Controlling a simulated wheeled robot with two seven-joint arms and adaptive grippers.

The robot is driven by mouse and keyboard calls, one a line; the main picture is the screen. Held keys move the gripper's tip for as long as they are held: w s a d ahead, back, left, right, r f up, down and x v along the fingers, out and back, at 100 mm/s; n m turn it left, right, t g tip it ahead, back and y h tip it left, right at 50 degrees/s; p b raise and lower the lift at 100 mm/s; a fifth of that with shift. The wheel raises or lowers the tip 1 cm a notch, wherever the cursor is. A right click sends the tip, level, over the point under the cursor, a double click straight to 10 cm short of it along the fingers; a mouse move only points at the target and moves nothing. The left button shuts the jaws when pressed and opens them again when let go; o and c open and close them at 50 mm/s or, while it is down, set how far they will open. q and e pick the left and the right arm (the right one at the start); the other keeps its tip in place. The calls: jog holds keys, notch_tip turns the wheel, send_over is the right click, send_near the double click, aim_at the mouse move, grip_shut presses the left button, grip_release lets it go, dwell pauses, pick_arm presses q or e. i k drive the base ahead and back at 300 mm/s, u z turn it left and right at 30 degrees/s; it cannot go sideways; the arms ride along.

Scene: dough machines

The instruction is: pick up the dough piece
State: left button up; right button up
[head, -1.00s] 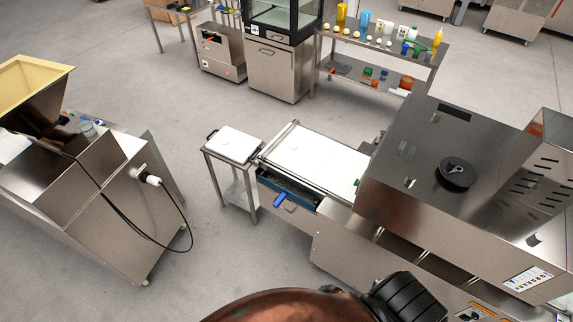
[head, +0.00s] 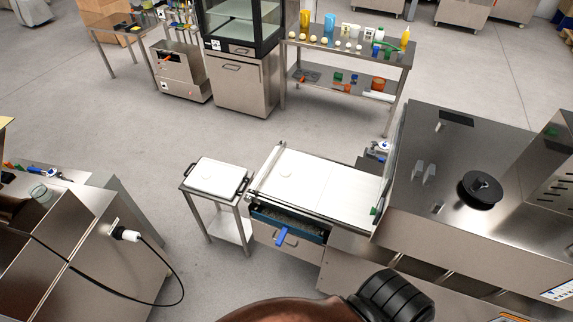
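A pale, flat round dough piece (head: 285,175) appears to lie on the white conveyor belt (head: 330,184), near its left end. It is faint against the white surface. Several small pale balls, perhaps dough, sit in a row on top of the back table (head: 345,45); one is this ball (head: 297,37). Neither of my grippers shows in the head view, so I cannot see what they hold.
A small stand with a white tray (head: 217,178) stands left of the belt. A large steel machine (head: 460,150) fills the right. A cable (head: 165,262) hangs at left. Open floor lies in the middle.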

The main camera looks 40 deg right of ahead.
aim_at(285, 172)
jog(key=z, duration=0.75)
jog(key=i, duration=1)
jog(key=u, duration=0.45)
jog(key=k, duration=0.65)
